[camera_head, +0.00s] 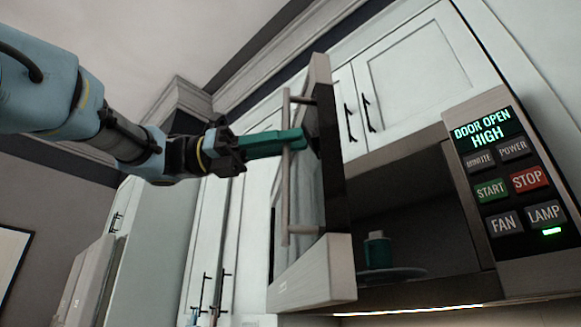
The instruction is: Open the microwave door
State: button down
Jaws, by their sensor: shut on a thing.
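The microwave door (318,270) stands swung out from the microwave, with the dark cavity (420,225) showing to its right. A long vertical bar handle (286,205) runs down the door's outer face. My gripper (288,142) reaches in from the left, its green fingers shut on the upper part of the handle. The fingertips lie close to the door face. The control panel (515,165) on the right reads "DOOR OPEN HIGH". Inside the cavity, a green cup-like item (377,250) stands on a round glass plate (390,273).
White cabinets with black handles (430,70) stand above the microwave. Tall white cabinets (215,235) stand behind the door and my arm on the left. Free air lies to the left of the door, below my arm. A lit strip (420,310) runs under the microwave.

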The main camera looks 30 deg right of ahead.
jog(key=c, duration=1.1)
grip_release()
jog(key=shift+p+v, duration=0.4)
jog(key=shift+v, duration=5)
